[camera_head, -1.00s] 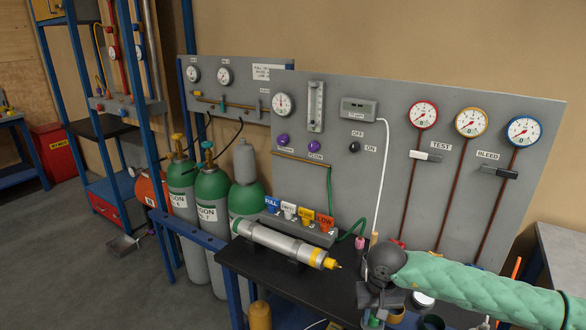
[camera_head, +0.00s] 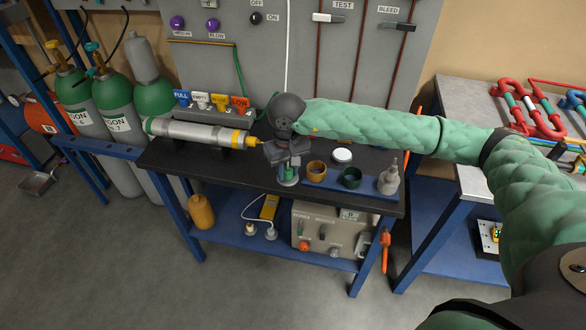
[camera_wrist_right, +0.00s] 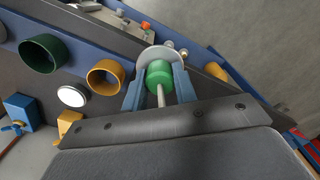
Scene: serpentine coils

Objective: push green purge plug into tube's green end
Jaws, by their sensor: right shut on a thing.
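The tube (camera_head: 190,132) is a grey cylinder lying on supports on the black bench. Its green end (camera_head: 149,125) faces left and its yellow end (camera_head: 240,139) faces right. My right gripper (camera_head: 288,163) points down over the bench, just right of the yellow end. It is shut on the green purge plug (camera_wrist_right: 159,74), which shows between the two fingers in the right wrist view, with a pale stem toward the palm. A pale round thing lies just beyond the plug. My left gripper is not in view.
Labelled tags (camera_head: 219,101) and the gauge panel stand behind the tube.

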